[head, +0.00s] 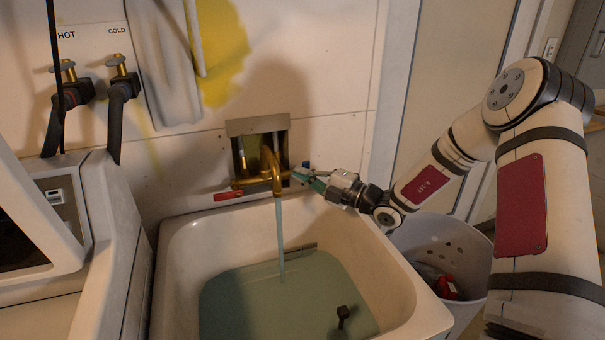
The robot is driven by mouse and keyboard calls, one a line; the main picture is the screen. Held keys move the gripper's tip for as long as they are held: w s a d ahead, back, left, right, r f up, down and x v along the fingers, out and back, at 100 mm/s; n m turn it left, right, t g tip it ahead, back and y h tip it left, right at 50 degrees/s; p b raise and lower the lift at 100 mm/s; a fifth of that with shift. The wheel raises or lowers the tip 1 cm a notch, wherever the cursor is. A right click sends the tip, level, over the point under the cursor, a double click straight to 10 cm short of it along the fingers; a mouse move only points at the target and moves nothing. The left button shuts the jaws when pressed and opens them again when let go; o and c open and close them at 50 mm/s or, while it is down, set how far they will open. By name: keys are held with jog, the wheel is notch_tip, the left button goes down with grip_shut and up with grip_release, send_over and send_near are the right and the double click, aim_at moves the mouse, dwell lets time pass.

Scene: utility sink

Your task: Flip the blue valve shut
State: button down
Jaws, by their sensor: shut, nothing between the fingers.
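A brass faucet (270,172) comes out of a recessed wall box above the sink, and water (280,240) runs from its spout. The blue valve (304,174) is a small handle on the right side of the faucet, partly hidden by my fingers. My gripper (312,180) is shut and empty right at the blue handle, coming from the right. I cannot tell whether it touches the handle. A red valve handle (229,195) sticks out to the left of the faucet.
The white sink (175,262) holds greenish water with a dark stopper (343,314) in it. A white perforated bin (462,238) stands right of the sink under my arm. A washing machine (95,235) stands at the left. Hot and cold taps (118,82) are on the wall.

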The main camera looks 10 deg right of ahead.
aim_at(305, 164)
jog(key=d+m+t+p, duration=0.1)
jog(key=m, duration=0.1)
jog(key=d+m+t+p, duration=0.2)
jog(key=m, duration=0.1)
jog(key=shift+w+r+y, duration=0.1)
jog(key=shift+r+y, duration=0.05)
jog(key=shift+y, duration=0.25)
jog(key=shift+w+d+f+p, duration=0.1)
jog(key=shift+d+f+p, duration=0.45)
jog(key=shift+d, duration=0.35)
jog(key=shift+d+f, duration=0.1)
jog(key=v, duration=0.7)
jog(key=shift+f, duration=0.15)
dwell(0.6)
